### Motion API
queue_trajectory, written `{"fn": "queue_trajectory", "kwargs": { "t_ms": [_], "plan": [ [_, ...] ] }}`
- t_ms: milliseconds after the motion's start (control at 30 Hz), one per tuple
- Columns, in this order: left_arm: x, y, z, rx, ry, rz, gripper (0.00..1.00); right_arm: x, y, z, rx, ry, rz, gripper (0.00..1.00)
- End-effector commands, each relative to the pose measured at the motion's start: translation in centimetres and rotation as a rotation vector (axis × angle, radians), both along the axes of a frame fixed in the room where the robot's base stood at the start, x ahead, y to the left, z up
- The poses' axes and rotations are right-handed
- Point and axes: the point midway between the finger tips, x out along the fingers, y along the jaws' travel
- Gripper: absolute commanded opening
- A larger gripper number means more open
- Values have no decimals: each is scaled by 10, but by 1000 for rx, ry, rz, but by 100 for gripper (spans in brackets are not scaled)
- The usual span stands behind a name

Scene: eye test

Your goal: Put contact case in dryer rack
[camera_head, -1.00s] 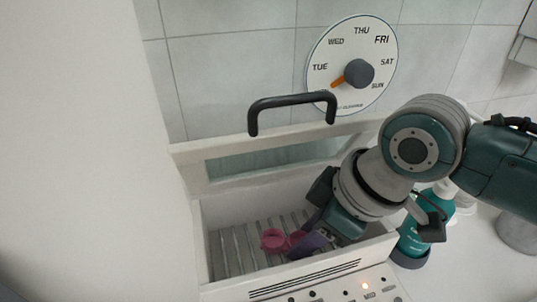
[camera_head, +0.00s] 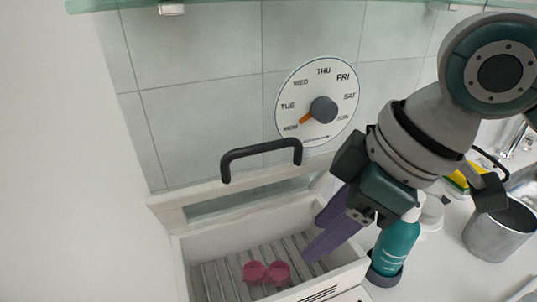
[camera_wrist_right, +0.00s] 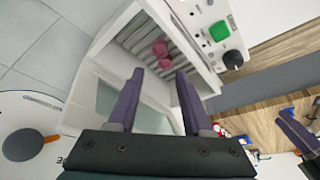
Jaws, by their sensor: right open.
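The pink contact case (camera_head: 255,272), with two round lobes, lies on the slatted floor of the white dryer rack (camera_head: 208,286), near its front. It also shows in the right wrist view (camera_wrist_right: 160,48). My right gripper (camera_head: 313,240) is open and empty, its purple fingers apart. It is above the rack's right part, up and to the right of the case and clear of it. In the right wrist view the case is beyond the fingertips (camera_wrist_right: 159,74). A purple finger at that view's right edge (camera_wrist_right: 298,135) looks like part of my left gripper; its opening is not clear.
The rack's lid with a black handle (camera_head: 262,150) stands raised at the back. A weekday dial (camera_head: 340,105) is on the tiled wall. A teal bottle (camera_head: 394,248) and a metal cup (camera_head: 496,235) stand to the right. A glass shelf crosses the top.

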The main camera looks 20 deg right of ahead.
Motion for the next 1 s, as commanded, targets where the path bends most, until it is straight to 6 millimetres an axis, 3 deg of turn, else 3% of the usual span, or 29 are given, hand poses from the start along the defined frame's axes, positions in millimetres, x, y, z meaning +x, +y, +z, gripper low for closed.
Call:
{"fn": "queue_trajectory", "kwargs": {
  "t_ms": [167, 300, 367, 600, 733, 1000],
  "plan": [
    [0, -1, 1, -5, 0, 4, 50, -22, 16, -3, 27, 0, -26, 50],
    [0, -3, 1, -11, 0, 7, 50, -58, 28, -12, 59, -3, -165, 50],
    [0, -3, 1, -12, 0, 8, 50, -74, 24, -15, 56, 1, -260, 50],
    [0, -3, 1, -11, 1, 8, 50, -131, -21, -19, -37, 48, -597, 50],
    [0, -3, 1, -11, 1, 7, 50, -142, -33, -19, -69, 58, -657, 50],
    [0, -1, 1, -3, 0, 2, 50, -142, -33, -19, -71, 57, -656, 50]
  ]
}}
